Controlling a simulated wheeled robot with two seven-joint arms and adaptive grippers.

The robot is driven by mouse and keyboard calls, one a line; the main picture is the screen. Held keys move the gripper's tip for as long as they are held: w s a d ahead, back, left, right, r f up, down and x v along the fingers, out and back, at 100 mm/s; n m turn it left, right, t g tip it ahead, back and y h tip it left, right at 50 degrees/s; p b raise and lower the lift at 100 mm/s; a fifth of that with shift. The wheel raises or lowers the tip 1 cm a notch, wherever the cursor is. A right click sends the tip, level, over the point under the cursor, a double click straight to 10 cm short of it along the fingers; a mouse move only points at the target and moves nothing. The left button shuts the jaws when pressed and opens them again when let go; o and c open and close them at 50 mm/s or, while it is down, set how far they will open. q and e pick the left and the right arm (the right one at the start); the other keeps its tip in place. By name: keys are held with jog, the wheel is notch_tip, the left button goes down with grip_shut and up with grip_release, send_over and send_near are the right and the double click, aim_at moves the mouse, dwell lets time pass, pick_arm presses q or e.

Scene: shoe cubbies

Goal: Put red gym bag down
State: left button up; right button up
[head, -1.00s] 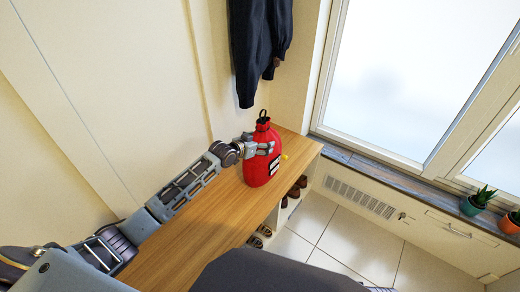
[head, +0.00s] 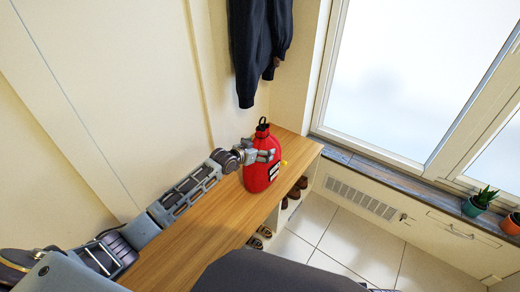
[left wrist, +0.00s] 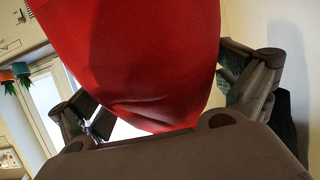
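The red gym bag (head: 258,174) stands upright at the far end of the wooden bench (head: 185,239), with a black loop on top and a white-and-black label on its side. Its bottom looks to be at or just over the bench top; I cannot tell whether it touches. My left gripper (head: 268,156) is shut on the bag's upper part. In the left wrist view the red bag (left wrist: 140,50) fills the space between the two fingers (left wrist: 150,90). My right gripper is not in view.
Shoes (head: 294,192) sit in cubbies under the bench. A dark jacket (head: 258,50) hangs on the wall above and behind the bag. A window and a sill with potted plants (head: 479,202) are at the right. The bench's near part is clear.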

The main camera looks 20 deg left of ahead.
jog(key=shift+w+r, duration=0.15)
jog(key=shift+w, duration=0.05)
pick_arm(q)
jog(key=shift+s+a+r, duration=0.25)
jog(key=shift+s+r, duration=0.05)
jog(key=shift+s, duration=0.3)
jog(key=p+v, duration=0.2)
jog(key=v, duration=0.2)
jog(key=shift+s+r, duration=0.15)
jog(key=shift+s, duration=0.1)
jog(key=shift+p+v, duration=0.3)
jog(key=shift+v, duration=1.2)
jog(key=v, duration=0.3)
jog(key=shift+a+p, duration=0.1)
jog(key=shift+p, duration=0.25)
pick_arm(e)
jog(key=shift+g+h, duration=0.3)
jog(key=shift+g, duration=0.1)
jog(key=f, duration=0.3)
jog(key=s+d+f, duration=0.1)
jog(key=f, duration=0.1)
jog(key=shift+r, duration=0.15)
